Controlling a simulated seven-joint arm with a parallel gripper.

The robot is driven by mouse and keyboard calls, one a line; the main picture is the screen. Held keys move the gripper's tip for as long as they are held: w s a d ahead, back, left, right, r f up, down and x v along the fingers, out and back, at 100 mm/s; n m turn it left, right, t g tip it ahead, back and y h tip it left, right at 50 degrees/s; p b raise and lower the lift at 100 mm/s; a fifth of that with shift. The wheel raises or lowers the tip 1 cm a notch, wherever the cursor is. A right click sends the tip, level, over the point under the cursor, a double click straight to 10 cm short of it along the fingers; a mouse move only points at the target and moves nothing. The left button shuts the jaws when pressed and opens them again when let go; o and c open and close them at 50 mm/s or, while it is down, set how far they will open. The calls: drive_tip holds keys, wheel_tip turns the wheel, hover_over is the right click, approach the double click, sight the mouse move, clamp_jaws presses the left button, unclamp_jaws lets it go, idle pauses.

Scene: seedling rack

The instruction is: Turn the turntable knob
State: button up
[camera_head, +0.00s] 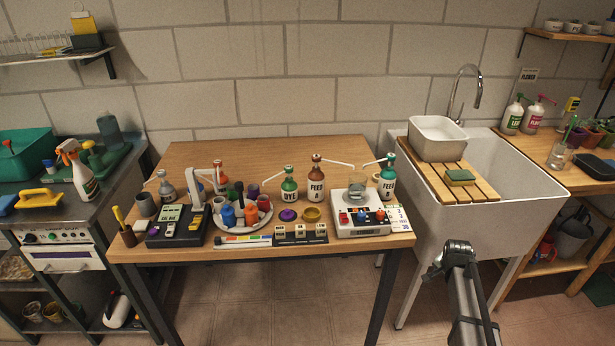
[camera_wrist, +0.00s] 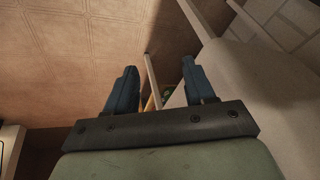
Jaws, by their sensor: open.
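The turntable (camera_head: 262,221) is a round pale tray on the wooden table, left of the middle of the tabletop. It carries several small coloured bottles, blue, orange, purple and dark. A dark upright piece (camera_head: 239,188) rises among them; I cannot tell whether it is the knob. My gripper (camera_wrist: 158,70) shows in the wrist view with its two dark blue fingers apart and nothing between them. In the head view my arm is in front of the sink, well to the right of the turntable and apart from it.
A white scale (camera_head: 357,225) with a glass beaker and a dark device (camera_head: 176,229) flank the turntable. Labelled pump bottles (camera_head: 317,179) stand behind it. Small blocks and a marked strip (camera_head: 243,241) lie in front. The sink (camera_head: 471,213) is on the right. The table's back strip is clear.

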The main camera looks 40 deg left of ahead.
drive_tip(key=w+a+r+t+y, duration=0.1)
drive_tip(key=w+a+r, duration=0.1)
drive_tip(key=a+r, duration=0.35)
drive_tip(key=w+a+r+m+t, duration=0.1)
drive_tip(key=w+a+r, duration=0.25)
drive_tip(key=r, duration=0.35)
drive_tip(key=w+a+r+t+y, duration=0.1)
drive_tip(key=w+a+r, duration=0.1)
drive_tip(key=a+r, duration=0.35)
drive_tip(key=a+r+m+t+y, duration=0.1)
drive_tip(key=a+r, duration=0.5)
drive_tip(key=r, duration=0.3)
drive_tip(key=a+r+m+y, duration=0.1)
drive_tip(key=a+r, duration=0.4)
drive_tip(key=r, duration=0.4)
wheel_tip(320, 180, up, 4)
drive_tip(key=m+g, duration=0.8)
drive_tip(key=g, duration=0.2)
hover_over(239, 183)
drive_tip(key=w+d, duration=0.2)
drive_tip(key=d, duration=0.3)
drive_tip(key=x, duration=1.2)
drive_tip(key=shift+s+d+f, duration=0.1)
drive_tip(key=shift+f, duration=0.35)
drive_tip(key=shift+c, duration=0.5)
